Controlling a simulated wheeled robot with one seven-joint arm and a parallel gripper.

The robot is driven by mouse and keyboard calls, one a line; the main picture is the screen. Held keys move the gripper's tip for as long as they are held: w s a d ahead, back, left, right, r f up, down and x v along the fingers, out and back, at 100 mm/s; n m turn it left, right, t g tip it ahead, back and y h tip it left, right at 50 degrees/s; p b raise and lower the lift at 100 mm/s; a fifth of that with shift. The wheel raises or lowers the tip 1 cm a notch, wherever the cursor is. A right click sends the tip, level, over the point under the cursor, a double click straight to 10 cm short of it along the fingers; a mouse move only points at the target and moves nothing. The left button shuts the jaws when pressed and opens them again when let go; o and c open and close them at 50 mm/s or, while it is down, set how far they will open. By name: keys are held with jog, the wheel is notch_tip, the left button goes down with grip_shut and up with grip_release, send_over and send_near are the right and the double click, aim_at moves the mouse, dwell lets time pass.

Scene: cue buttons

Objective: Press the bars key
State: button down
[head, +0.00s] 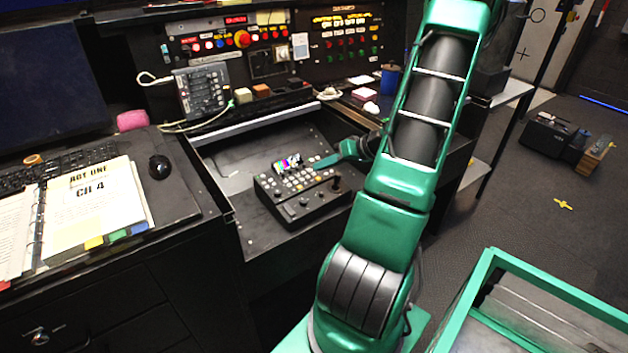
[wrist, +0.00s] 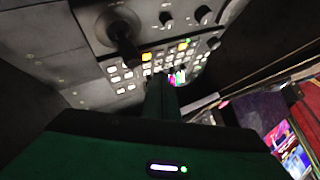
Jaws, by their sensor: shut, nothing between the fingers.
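A black control box (head: 302,208) with a joystick, knobs and rows of small keys sits in the recessed desk tray. Key labels are too small to read, so I cannot tell which is the bars key. My green gripper (head: 322,162) is shut and empty, reaching in from the right over the box's back right corner. In the wrist view the gripper (wrist: 163,84) covers part of the keys; contact cannot be told.
A script binder (head: 95,208) and a mouse (head: 159,167) lie on the left desk. A grey keypad unit (head: 201,92) stands behind the tray. A blue cup (head: 390,80) and several small blocks stand along the back. The tray floor left of the box is bare.

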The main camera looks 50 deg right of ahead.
jog(key=shift+w+f, duration=0.1)
jog(key=shift+f, duration=0.65)
jog(key=shift+f, duration=0.2)
dwell(1.5)
jog(key=shift+f, duration=0.2)
jog(key=shift+f, duration=0.3)
dwell(0.6)
jog(key=shift+r, duration=0.75)
jog(key=shift+s+r, duration=0.25)
jog(key=shift+r, duration=1)
jog(key=shift+s+r, duration=0.25)
jog(key=shift+r, duration=1)
